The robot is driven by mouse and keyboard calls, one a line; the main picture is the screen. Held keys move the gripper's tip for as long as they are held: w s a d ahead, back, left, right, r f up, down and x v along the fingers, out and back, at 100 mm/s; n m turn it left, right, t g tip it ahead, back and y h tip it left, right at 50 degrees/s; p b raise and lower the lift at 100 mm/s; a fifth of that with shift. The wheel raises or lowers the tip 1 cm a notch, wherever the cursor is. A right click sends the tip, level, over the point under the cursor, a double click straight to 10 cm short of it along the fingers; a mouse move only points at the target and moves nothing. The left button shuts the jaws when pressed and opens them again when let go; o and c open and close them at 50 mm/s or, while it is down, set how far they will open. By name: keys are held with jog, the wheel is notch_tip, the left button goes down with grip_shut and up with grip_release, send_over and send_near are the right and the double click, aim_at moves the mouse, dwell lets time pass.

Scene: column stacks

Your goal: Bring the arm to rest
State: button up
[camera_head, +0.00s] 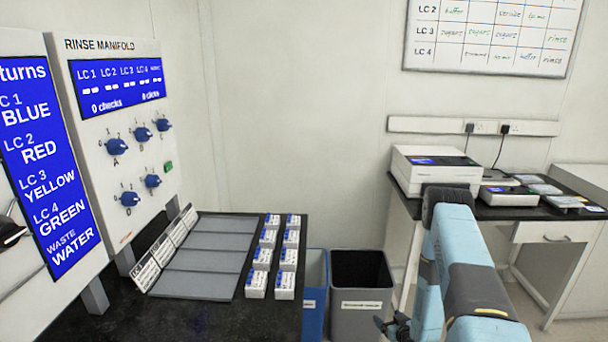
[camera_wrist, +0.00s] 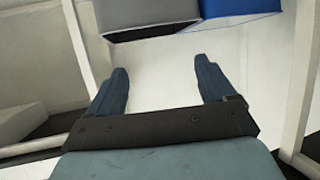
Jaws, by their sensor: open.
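My arm (camera_head: 455,270) is at the lower right of the head view, its light blue links folded and hanging down in front of the right bench. My gripper (camera_wrist: 160,85) shows in the wrist view with its two dark blue fingers wide apart and nothing between them. In the head view the dark gripper end (camera_head: 396,326) is low, just right of the grey bin. It touches nothing that I can see.
A grey bin (camera_head: 360,318) and a blue bin (camera_head: 314,325) stand between the benches. The left bench (camera_head: 215,322) holds a rinse manifold (camera_head: 130,130), a grey rack (camera_head: 205,260) and several white boxes (camera_head: 268,237). A white printer-like instrument (camera_head: 435,168) stands on the right bench.

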jog(key=w+d+r+g+h, duration=0.1)
jog(key=w+r, duration=0.3)
jog(key=r, duration=0.7)
jog(key=w+r+g+h, duration=0.1)
jog(key=w+r, duration=0.4)
jog(key=r, duration=0.5)
jog(key=s+r+g+h, duration=0.1)
jog(key=s+r, duration=0.1)
jog(key=r, duration=0.8)
jog(key=s+r, duration=0.2)
jog(key=r, duration=0.7)
jog(key=s+a+r+m+g+h, duration=0.1)
jog(key=s+a+r, duration=0.1)
jog(key=s+r, duration=0.65)
jog(key=s+a+r+m+g, duration=0.1)
jog(key=s+a+r, duration=0.2)
jog(key=s+r, duration=0.55)
jog(key=s+a+r+g, duration=0.1)
jog(key=s+r, duration=0.2)
jog(key=s, duration=0.8)
jog(key=s+a+r+g+y, duration=0.1)
jog(key=s+a+r, duration=0.1)
jog(key=s, duration=0.9)
jog(key=shift+a+r+m, duration=0.3)
jog(key=shift+r, duration=0.5)
